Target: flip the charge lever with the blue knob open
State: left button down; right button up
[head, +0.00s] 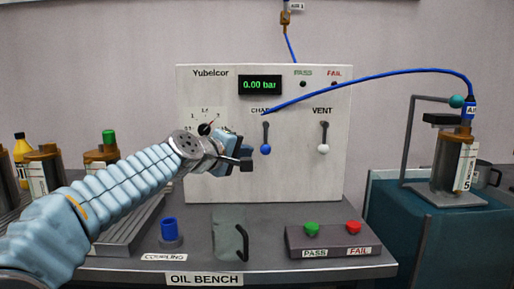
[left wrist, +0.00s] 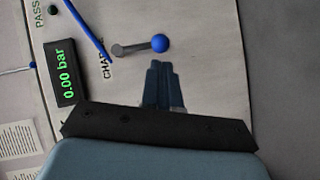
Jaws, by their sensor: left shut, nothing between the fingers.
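The charge lever (head: 265,137) is on the white panel (head: 300,185), below the CHARGE label, and hangs straight down. Its blue knob (head: 265,149) is at the lower end. In the left wrist view the blue knob (left wrist: 160,43) and the grey lever arm (left wrist: 131,48) lie just beyond my fingers. My left gripper (head: 246,164) is shut and empty, in front of the panel, to the left of the knob and slightly lower. Its closed fingers also show in the left wrist view (left wrist: 160,85), apart from the knob. My right gripper is not in view.
The vent lever (head: 323,138) with a white knob hangs down to the right. A clear jug (head: 230,235) and a PASS/FAIL button box (head: 330,240) stand on the bench below.

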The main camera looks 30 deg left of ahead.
aim_at(263, 150)
pick_arm(q)
jog(key=w, duration=0.1)
jog(key=w+p, duration=0.1)
jog(key=w, duration=0.3)
jog(key=shift+w+d+f+p, duration=0.1)
jog(key=shift+w+f+p, duration=0.15)
jog(key=shift+f+p, duration=0.15)
jog(key=shift+w+f, duration=0.2)
jog(key=shift+w, duration=0.15)
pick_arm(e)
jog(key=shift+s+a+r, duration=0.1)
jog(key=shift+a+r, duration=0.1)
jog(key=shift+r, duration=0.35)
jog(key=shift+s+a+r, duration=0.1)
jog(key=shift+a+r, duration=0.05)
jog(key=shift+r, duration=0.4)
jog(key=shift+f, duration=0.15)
